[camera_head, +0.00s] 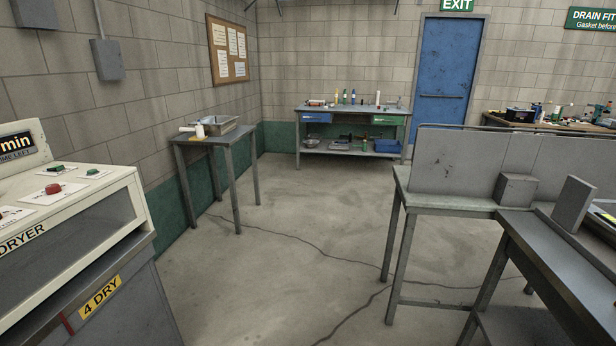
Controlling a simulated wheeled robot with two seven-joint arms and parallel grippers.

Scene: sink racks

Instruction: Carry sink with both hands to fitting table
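No sink shows clearly. A small shallow metal basin (222,125) sits on the narrow side table by the left wall; I cannot tell whether it is a sink. A green sign reading "DRAIN FIT" (594,18), cut off by the picture edge, hangs on the back wall at the right. Below it stands a brown-topped table (492,121) with tools and bottles, partly hidden by grey panels. I cannot tell for sure that this is the fitting table. Neither of my grippers is in view.
A dryer (75,225) stands close at the left. The side table (232,136) is beyond it. A grey bench with upright panels (455,163) and blocks (515,189) fills the right. A workbench (345,110) stands at the back. The concrete floor (290,240) between is clear.

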